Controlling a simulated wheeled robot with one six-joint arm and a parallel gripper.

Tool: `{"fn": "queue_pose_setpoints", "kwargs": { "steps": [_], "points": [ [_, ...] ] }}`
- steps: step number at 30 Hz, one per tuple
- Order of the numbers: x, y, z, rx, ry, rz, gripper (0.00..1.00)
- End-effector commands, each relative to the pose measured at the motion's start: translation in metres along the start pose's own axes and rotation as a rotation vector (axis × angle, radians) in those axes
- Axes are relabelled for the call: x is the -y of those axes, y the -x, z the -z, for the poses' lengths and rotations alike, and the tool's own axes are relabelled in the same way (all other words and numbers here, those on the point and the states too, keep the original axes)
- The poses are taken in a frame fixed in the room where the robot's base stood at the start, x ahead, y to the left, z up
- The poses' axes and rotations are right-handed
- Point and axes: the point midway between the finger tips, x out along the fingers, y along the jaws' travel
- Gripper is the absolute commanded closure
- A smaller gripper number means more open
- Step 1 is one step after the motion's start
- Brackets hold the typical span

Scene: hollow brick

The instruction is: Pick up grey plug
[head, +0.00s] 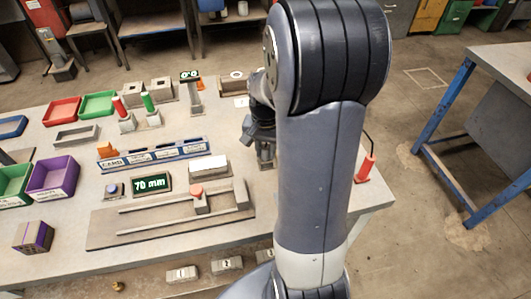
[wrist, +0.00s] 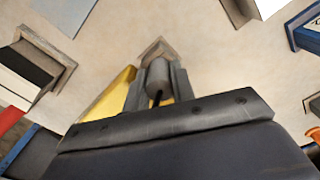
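A grey rounded piece, which looks like the grey plug (wrist: 157,73), stands between the two grey fingers of my gripper (wrist: 160,85) in the wrist view. A small brownish square block or base (wrist: 156,48) shows just beyond it. The fingers flank the piece closely. I cannot tell whether they touch it. In the head view my gripper (head: 264,150) points down at the table, right of the white-topped block, and my arm hides part of that area. The plug cannot be made out clearly there.
A yellow piece (wrist: 112,96) lies close to the left finger. On the table (head: 60,255) are a rail fixture (head: 150,226), a white-topped block (head: 209,165), a blue rack (head: 155,153), a "70 mm" display (head: 151,184) and coloured bins. A red post (head: 365,167) stands right of my arm.

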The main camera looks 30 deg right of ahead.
Motion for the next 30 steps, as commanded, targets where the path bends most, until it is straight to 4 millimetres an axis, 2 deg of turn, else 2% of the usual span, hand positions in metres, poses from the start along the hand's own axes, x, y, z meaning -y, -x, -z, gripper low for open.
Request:
{"fn": "queue_pose_setpoints", "kwargs": {
  "steps": [1,7,13,16,30],
  "points": [
    [0.000,0.000,0.000,0.000,0.000,0.000,0.83],
    [0.000,0.000,0.000,0.000,0.000,0.000,0.98],
    [0.000,0.001,0.000,-0.001,0.000,0.000,0.98],
    [0.000,0.008,0.001,-0.003,0.000,0.001,0.98],
    [0.001,0.092,0.001,-0.003,-0.002,0.001,0.98]
  ]
}}
